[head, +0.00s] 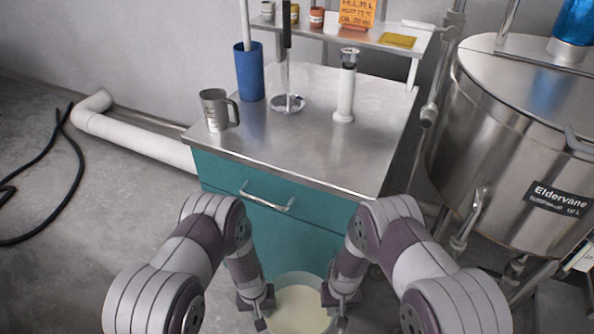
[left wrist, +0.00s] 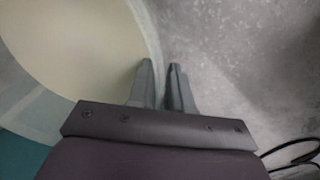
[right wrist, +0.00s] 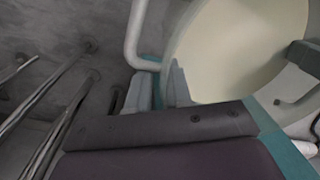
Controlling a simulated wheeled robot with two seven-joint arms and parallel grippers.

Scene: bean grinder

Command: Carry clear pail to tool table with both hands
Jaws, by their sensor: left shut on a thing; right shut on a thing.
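The clear pail (head: 299,309), with pale cream contents, is at the bottom of the head view between my two grippers, in front of the teal tool table (head: 345,160) and below its top. My left gripper (head: 258,312) is shut on the pail's left rim. The pail fills the upper left of the left wrist view (left wrist: 148,30), with its wall between the fingers (left wrist: 160,85). My right gripper (head: 340,308) is shut on the right rim. In the right wrist view the pail (right wrist: 240,50) is at upper right, its wall at the fingertips (right wrist: 162,85). The pail's lower part is hidden.
On the table stand a grey mug (head: 214,110), a blue cylinder (head: 249,72), a round-footed tool (head: 288,103) and a white-handled tool (head: 345,95). The table's front and right top are clear. A large steel kettle (head: 500,130) stands right. A white pipe (head: 140,140) runs left.

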